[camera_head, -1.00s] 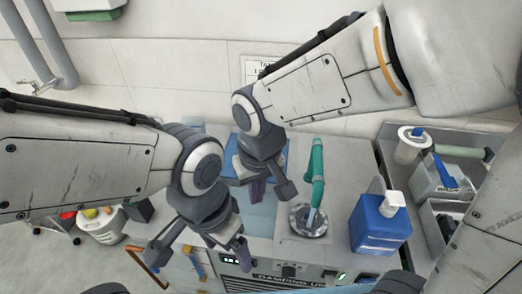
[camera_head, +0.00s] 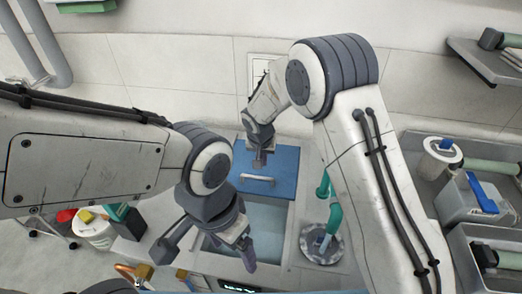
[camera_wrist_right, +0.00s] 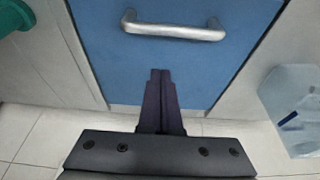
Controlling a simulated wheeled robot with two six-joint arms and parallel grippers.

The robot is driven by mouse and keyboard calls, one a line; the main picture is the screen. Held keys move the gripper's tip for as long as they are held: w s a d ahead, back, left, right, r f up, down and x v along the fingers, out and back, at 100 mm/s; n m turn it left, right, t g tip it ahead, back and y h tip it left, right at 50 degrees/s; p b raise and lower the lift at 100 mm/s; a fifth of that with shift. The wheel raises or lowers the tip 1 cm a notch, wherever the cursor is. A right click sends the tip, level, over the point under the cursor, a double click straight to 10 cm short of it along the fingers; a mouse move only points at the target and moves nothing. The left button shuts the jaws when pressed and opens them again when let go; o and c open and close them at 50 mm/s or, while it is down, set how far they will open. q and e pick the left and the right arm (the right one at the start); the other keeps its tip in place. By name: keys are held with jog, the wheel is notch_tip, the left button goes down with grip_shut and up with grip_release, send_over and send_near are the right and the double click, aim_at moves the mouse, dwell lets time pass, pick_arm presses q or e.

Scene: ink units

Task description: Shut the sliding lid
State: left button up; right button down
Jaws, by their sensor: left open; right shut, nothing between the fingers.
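The sliding lid (camera_head: 283,163) is a flat blue panel with a silver bar handle (camera_head: 257,179) near its front edge. It covers the back part of a bin; the front part is open and shows a pale blue inside (camera_head: 262,218). My right gripper (camera_head: 260,163) is shut and empty, over the lid on the wall side of the handle. In the right wrist view its fingertips (camera_wrist_right: 160,73) point toward the handle (camera_wrist_right: 173,29), with a gap between; contact with the lid cannot be told. My left gripper (camera_head: 207,256) is open over the front left of the opening.
A green pipe (camera_head: 333,215) rises from a round metal base (camera_head: 318,243) right of the bin, partly behind my right arm. A white bucket (camera_head: 97,232) is at the left. The wall is close behind the lid.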

aim_at(261, 182)
jog(key=shift+x, duration=1)
jog(key=s, duration=0.2)
jog(key=s+p, duration=0.1)
jog(key=shift+s+a+r, duration=0.1)
jog(key=shift+a+r, duration=0.2)
jog(key=shift+a, duration=0.05)
jog(key=shift+s+a, duration=0.1)
jog(key=shift+s, duration=0.25)
pick_arm(q)
jog(key=shift+r, duration=0.75)
jog(key=shift+s+d+f, duration=0.1)
pick_arm(e)
jog(key=shift+s+f, duration=0.1)
